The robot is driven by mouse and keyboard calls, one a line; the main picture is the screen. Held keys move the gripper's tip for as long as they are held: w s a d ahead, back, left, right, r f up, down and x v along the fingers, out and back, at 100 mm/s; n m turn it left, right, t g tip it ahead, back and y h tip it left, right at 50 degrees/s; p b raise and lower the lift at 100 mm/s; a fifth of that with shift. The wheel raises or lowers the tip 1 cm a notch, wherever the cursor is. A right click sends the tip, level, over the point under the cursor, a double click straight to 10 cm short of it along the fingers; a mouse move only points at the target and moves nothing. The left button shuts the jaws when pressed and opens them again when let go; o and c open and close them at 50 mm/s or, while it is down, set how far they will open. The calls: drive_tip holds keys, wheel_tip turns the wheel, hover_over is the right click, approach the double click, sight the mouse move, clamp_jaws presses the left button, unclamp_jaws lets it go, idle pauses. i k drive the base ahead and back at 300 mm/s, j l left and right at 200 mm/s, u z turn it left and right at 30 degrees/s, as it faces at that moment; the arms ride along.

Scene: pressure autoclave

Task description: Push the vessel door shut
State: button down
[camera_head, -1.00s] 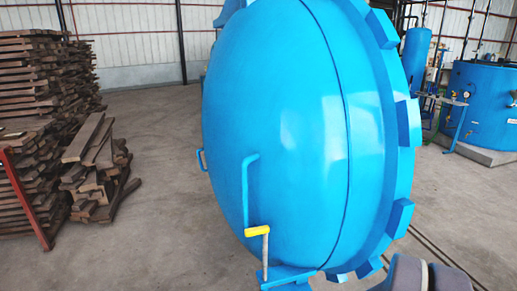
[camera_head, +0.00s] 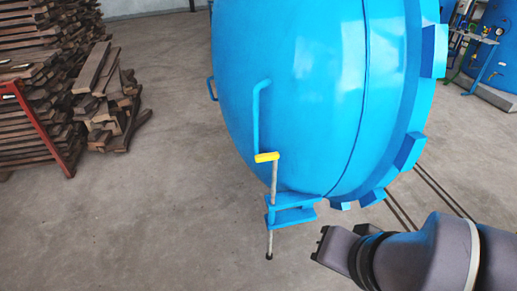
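The vessel door (camera_head: 310,90) is a large blue dome with square teeth around its right rim; its top is cut off by the frame. A blue bar handle (camera_head: 256,120) stands on its lower face, and a second handle (camera_head: 211,88) shows at its left edge. Below is a blue bracket (camera_head: 295,207) with a thin rod through it, topped by a yellow grip (camera_head: 267,157). My gripper (camera_head: 321,245) is at lower right, just right of the rod's lower end and apart from the bracket in the picture. Its fingers are too unclear to tell open from shut.
Dark floor rails (camera_head: 430,190) run below the door's right side. Blue equipment (camera_head: 495,45) is at upper right. The concrete floor at lower left is clear.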

sight(343, 90)
drive_tip(key=i+j+u, duration=0.2)
drive_tip(key=i, duration=0.3)
drive_tip(key=i+j+u, duration=0.15)
drive_tip(key=i, duration=0.4)
drive_tip(key=i+j+u, duration=0.2)
drive_tip(key=i, duration=0.35)
